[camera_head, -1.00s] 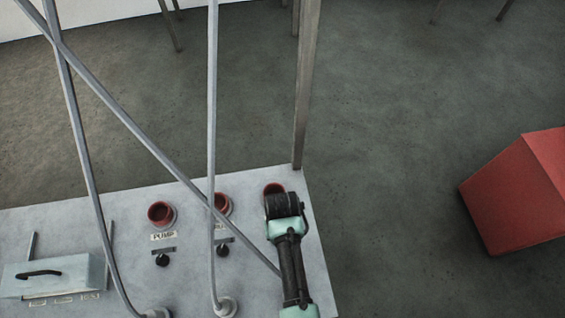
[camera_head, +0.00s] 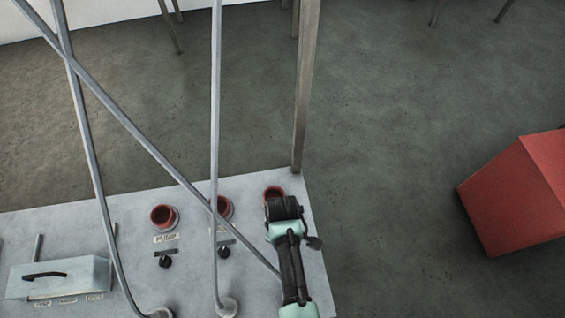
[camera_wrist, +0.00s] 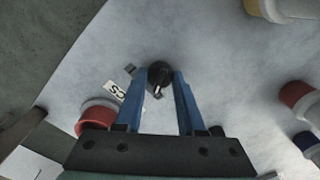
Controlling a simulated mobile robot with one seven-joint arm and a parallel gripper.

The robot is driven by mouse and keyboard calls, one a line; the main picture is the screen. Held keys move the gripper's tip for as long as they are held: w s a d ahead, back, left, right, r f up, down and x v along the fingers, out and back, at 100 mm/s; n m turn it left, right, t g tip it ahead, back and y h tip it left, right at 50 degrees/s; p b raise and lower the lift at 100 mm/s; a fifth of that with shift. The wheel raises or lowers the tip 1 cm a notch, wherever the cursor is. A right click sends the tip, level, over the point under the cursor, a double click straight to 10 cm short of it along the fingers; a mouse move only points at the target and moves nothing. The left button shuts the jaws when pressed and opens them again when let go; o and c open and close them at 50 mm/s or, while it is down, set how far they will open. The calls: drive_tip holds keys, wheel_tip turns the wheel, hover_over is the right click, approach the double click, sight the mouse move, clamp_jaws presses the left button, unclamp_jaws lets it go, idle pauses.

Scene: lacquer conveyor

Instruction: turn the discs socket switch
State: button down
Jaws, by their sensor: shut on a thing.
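The discs socket switch is a round black knob (camera_wrist: 160,73) with a pale mark, on the grey panel (camera_wrist: 215,55). My gripper (camera_wrist: 160,76) has its two blue fingers on either side of the knob and is shut on it. Beside it in the wrist view is a white label (camera_wrist: 115,91), partly hidden, with the letters "SC" showing. A red socket (camera_wrist: 97,114) is beyond the left finger, partly covered by it. In the head view my gripper (camera_head: 284,208) is over the panel's right end and hides the knob; the red socket (camera_head: 273,191) shows just behind it.
Two more red sockets, the pump one (camera_head: 163,216) and its neighbour (camera_head: 223,207), have black knobs (camera_head: 165,261) below them. Grey cables or rods cross above the panel. A red block (camera_head: 515,190) stands on open floor at right.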

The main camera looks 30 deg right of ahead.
idle(0.4)
drive_tip(key=c, duration=0.5)
unclamp_jaws()
drive_tip(key=shift+r, duration=0.1)
wheel_tip(320, 180, up, 13)
drive_tip(key=shift+f, duration=0.1)
idle(0.5)
